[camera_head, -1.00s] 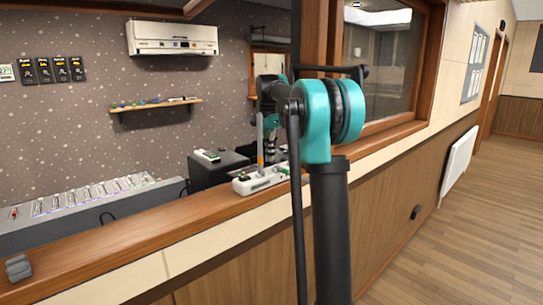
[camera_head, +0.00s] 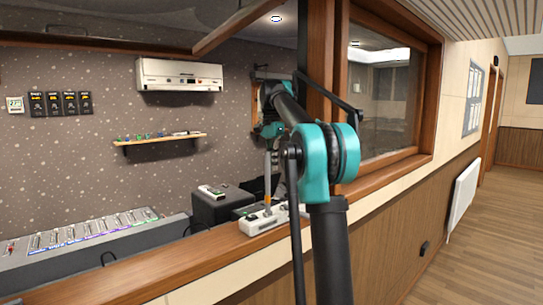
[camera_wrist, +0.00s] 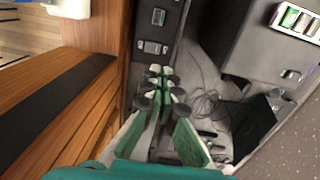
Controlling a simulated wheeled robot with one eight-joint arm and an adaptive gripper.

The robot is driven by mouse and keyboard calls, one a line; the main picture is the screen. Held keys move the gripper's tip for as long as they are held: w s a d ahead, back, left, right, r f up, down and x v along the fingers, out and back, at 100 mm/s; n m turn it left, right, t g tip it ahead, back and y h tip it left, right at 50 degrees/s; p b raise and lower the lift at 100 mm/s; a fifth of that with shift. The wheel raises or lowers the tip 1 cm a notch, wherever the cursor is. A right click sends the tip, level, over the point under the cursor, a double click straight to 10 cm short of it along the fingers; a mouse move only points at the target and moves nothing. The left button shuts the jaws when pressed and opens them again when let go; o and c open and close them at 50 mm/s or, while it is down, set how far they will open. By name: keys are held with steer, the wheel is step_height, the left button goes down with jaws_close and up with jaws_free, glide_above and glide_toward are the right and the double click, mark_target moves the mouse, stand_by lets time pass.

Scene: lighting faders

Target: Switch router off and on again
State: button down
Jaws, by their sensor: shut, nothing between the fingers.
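My gripper (camera_wrist: 158,85) is shut and empty in the wrist view, its fingertips together above a dark box. In the head view my gripper is mostly hidden behind my arm. The dark box (camera_wrist: 140,75) carries a small lit square and a grey rocker-like switch (camera_wrist: 152,47), just beyond the fingertips. I cannot tell whether this box is the router.
A black box (camera_head: 220,208) with a small white device (camera_head: 211,190) on it stands behind the ledge. A fader console (camera_head: 85,240) is at left. Loose cables (camera_wrist: 205,105) lie right of my gripper. The window frame (camera_head: 390,175) stands close to my arm.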

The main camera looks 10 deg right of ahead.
mark_target(278, 199)
steer(key=shift+w+a+r, duration=0.1)
steer(key=shift+w+r, duration=0.1)
steer(key=shift+r, duration=1.65)
steer(key=shift+s+d+r+g, duration=0.2)
steer(key=shift+s+g, duration=0.1)
steer(key=shift+s, duration=0.35)
steer(key=f, duration=0.4)
steer(key=s+f, duration=0.1)
steer(key=f, duration=0.4)
steer(key=d+f, duration=0.1)
steer(key=f, duration=0.4)
steer(key=shift+s, duration=0.25)
